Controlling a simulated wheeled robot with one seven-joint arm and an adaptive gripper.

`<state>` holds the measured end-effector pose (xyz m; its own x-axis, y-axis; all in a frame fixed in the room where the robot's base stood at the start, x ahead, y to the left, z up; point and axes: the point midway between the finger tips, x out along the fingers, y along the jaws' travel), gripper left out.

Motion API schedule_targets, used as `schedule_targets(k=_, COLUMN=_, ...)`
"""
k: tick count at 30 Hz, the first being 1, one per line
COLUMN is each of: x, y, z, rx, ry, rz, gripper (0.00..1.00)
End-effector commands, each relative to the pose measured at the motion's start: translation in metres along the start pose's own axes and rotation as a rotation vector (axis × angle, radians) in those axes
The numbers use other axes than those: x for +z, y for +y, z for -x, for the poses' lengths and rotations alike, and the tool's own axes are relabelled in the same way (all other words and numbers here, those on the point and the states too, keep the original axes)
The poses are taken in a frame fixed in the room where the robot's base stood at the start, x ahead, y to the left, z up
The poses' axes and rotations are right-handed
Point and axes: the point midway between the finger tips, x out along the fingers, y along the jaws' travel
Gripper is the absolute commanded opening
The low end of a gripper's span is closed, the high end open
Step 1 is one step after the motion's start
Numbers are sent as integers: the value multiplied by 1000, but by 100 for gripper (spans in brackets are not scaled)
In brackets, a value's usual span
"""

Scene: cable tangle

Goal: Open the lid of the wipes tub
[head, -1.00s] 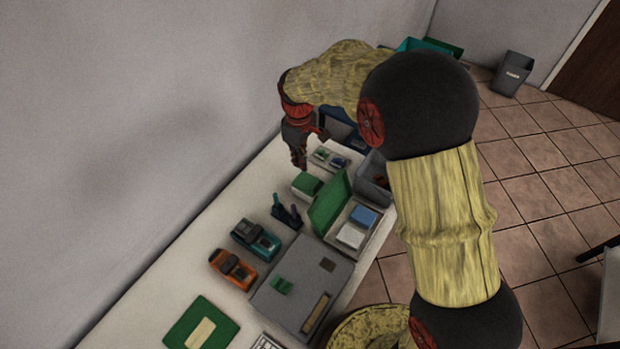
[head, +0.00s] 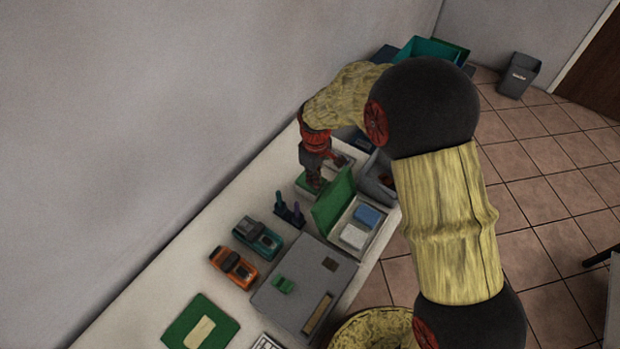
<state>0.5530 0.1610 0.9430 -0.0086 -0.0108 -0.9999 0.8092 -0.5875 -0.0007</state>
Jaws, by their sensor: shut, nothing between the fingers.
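My gripper and wrist hide part of the box.
Just right of the tub, a case with a raised green lid (head: 334,202) holds blue and white blocks. A grey bin (head: 377,178) is behind it. Dark upright tools (head: 289,211), a teal device (head: 257,238) and an orange one (head: 233,267) stand nearer.

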Motion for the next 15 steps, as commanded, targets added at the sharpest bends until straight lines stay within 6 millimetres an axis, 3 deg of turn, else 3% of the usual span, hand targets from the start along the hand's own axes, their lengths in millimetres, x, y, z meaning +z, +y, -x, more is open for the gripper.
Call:
schedule_targets(k=11, x=2, y=0, z=2, rx=0, ry=0, rz=0, gripper=0)
schedule_targets(k=15, x=10, y=0, z=11, rx=0, ry=0, rz=-1, gripper=0)
